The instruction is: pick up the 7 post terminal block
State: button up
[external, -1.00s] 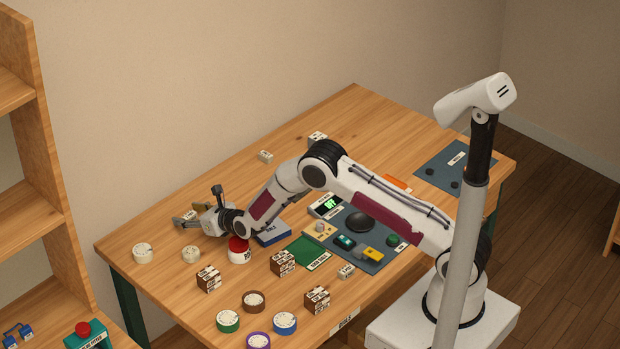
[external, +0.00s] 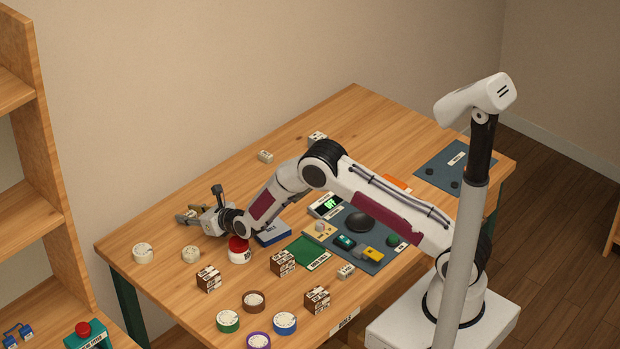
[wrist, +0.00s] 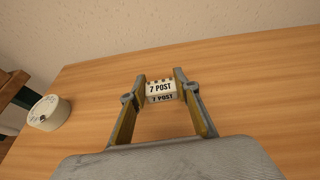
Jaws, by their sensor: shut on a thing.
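The 7 post terminal block (wrist: 161,91) is a small cream block with "7 POST" in black on two faces and a row of posts on top. In the wrist view it sits between the fingertips of my gripper (wrist: 160,88), which is shut on it, one finger against each end. In the external view my gripper (external: 186,216) is low over the far left part of the table, and the block is too small and covered to make out there. I cannot tell whether the block touches the table.
A cream dial (external: 143,253) stands to the left, also in the wrist view (wrist: 48,113). The table behind the gripper is clear.

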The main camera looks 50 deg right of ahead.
aim_at(190, 214)
notch_tip(190, 214, up, 10)
dwell(0.7)
